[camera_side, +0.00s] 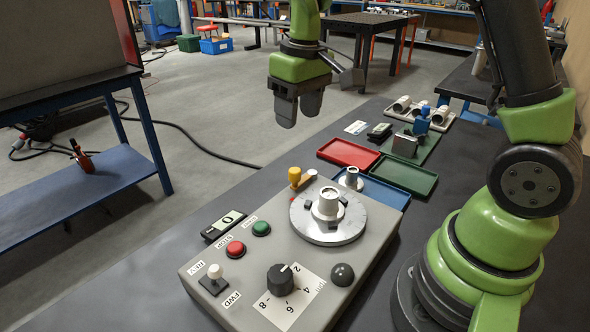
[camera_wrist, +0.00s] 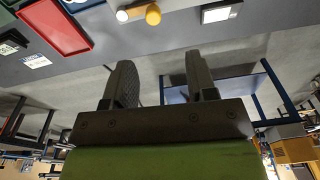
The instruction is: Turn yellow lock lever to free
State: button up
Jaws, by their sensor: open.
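The yellow lock lever (camera_side: 295,177) stands at the far edge of the grey control box (camera_side: 215,297), beside a round metal plate. A short brownish arm with a pale tip (camera_side: 312,173) shows next to its yellow knob. In the wrist view the yellow knob (camera_wrist: 153,15) is at the top edge, next to a white round piece (camera_wrist: 122,16). My gripper (camera_side: 299,108) is above and behind the lever in the side view, apart from it. In the wrist view my gripper (camera_wrist: 158,75) has its two fingers spread, with nothing between them.
A green button (camera_side: 262,228), red button (camera_side: 235,249) and black dial (camera_side: 280,280) are nearer. Red (camera_side: 348,153), green (camera_side: 402,177) and blue (camera_side: 384,192) trays lie behind the box.

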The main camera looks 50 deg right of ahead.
aim_at(295, 170)
jog(key=shift+n+g, duration=0.3)
jog(key=shift+g, duration=0.2)
jog(key=f, duration=0.1)
jog(key=w+f, duration=0.1)
jog(key=d+f, duration=0.1)
jog(key=f, duration=0.1)
jog(key=shift+w, duration=0.3)
notch_tip(295, 170, down, 10)
jog(key=shift+r, duration=0.15)
jog(key=shift+c, duration=0.2)
grip_shut()
